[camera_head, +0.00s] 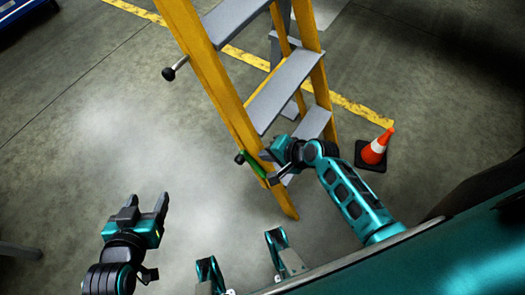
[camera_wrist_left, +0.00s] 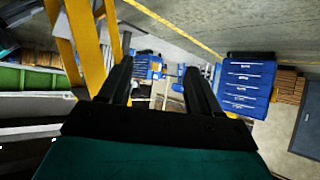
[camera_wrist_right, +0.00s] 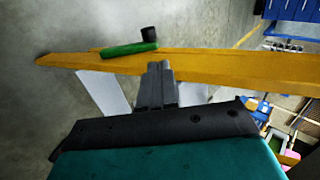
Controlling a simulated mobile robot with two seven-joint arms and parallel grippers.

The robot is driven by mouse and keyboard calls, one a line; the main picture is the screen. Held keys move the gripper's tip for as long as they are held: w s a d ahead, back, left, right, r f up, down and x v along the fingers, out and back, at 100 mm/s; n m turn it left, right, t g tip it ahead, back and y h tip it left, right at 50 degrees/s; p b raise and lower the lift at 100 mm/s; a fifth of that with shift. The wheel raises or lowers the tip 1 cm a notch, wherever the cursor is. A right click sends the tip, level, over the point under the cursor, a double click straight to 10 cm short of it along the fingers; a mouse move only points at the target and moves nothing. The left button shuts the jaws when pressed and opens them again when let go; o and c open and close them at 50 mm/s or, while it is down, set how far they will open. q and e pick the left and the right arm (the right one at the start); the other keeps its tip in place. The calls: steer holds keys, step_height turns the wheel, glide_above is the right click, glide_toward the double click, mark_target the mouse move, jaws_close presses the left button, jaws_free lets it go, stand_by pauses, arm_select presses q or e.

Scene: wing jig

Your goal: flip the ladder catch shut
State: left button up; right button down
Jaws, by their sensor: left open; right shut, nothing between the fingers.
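The yellow ladder (camera_head: 222,90) with grey steps stands at the upper middle of the head view. A green catch lever (camera_head: 254,166) with a black knob (camera_head: 239,158) sits low on its near rail. In the right wrist view the green lever (camera_wrist_right: 130,49) lies roughly along the yellow rail, its black knob (camera_wrist_right: 149,33) beyond it. My right gripper (camera_head: 270,169) is shut and empty beside the rail close to the lever; its fingertips (camera_wrist_right: 159,68) point at the rail just below the lever. Contact cannot be told. My left gripper (camera_head: 148,203) is open and empty over bare floor.
Another black knob (camera_head: 169,74) sticks out higher on the ladder rail. An orange cone (camera_head: 375,148) stands right of the ladder. A yellow floor line (camera_head: 350,104) runs behind. Floor left of the ladder is clear. Blue drawers (camera_wrist_left: 247,88) show in the left wrist view.

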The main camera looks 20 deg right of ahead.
arm_select(q)
steer(key=shift+a+f, duration=0.1)
steer(key=shift+c, duration=1.3)
steer(key=shift+w+r, duration=0.15)
steer(key=shift+r, duration=0.1)
steer(key=c, duration=0.4)
steer(key=shift+d, duration=0.25)
jaws_close()
arm_select(e)
steer(key=s+d+r+n+t+h, duration=0.1)
steer(key=s+r+n+t+h, duration=0.1)
steer(key=s+r+n+t, duration=0.2)
steer(key=s+r+n, duration=0.3)
steer(key=r+n, duration=0.3)
steer(key=n, duration=0.3)
steer(key=shift+d+r, duration=0.15)
steer(key=shift+d, duration=0.25)
